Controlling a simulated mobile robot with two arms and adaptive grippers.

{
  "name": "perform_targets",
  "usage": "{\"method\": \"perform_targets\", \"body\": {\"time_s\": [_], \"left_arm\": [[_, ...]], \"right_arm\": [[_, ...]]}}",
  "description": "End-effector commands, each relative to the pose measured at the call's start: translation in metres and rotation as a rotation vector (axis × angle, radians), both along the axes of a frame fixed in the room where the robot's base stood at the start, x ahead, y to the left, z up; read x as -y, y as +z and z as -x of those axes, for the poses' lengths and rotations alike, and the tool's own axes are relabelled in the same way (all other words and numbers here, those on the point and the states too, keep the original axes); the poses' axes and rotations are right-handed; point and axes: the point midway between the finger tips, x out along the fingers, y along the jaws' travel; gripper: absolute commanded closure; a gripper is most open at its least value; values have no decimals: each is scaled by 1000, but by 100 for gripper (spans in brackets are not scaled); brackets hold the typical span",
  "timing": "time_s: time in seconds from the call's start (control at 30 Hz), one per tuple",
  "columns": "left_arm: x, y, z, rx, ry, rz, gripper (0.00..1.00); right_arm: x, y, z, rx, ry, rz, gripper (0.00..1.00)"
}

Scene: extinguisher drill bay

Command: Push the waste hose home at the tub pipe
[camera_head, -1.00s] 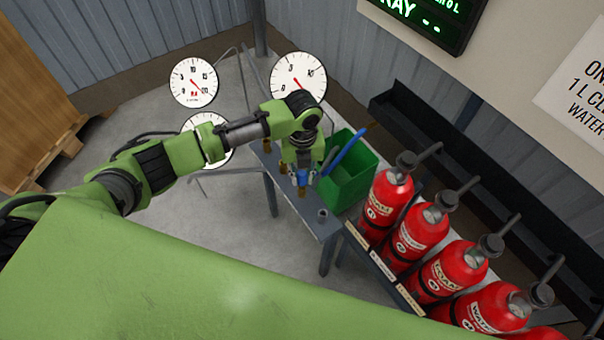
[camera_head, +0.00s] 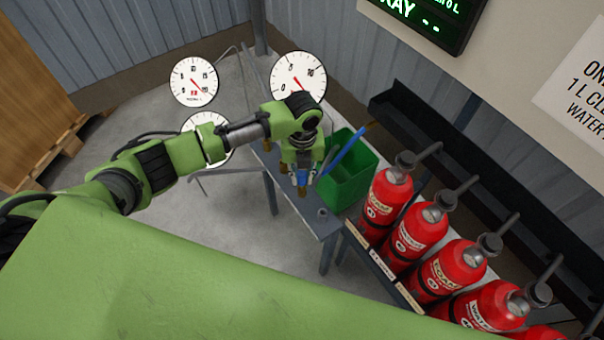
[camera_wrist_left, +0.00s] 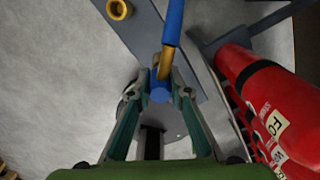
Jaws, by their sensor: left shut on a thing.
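My left gripper (camera_head: 303,185) is at the bench's near edge, left of the green tub (camera_head: 347,187). It is shut on a blue hose end (camera_wrist_left: 160,92), which shows between its fingertips in the left wrist view. A short brass pipe piece (camera_wrist_left: 166,62) runs from that blue end to a longer blue tube (camera_wrist_left: 172,22). The blue tube (camera_head: 345,149) slants across the tub in the head view. How far the blue end sits on the brass cannot be told. My right gripper is not in view.
Several red extinguishers (camera_head: 388,197) stand in a row right of the tub. A small grey ring (camera_head: 322,213) is on the narrow bench (camera_head: 315,225). A brass ring (camera_wrist_left: 119,9) shows in the left wrist view. Round gauges (camera_head: 298,77) stand behind my arm.

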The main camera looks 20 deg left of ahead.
Motion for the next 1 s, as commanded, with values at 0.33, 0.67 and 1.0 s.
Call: {"method": "perform_targets", "body": {"time_s": [0.33, 0.67, 1.0], "left_arm": [[0, 0, 0, 0, -1, 0, 100], [0, -6, 0, 0, 0, 0, 100], [0, -12, 0, 0, -1, 1, 100]], "right_arm": [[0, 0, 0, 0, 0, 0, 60], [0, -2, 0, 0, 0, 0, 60], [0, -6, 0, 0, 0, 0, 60]]}}
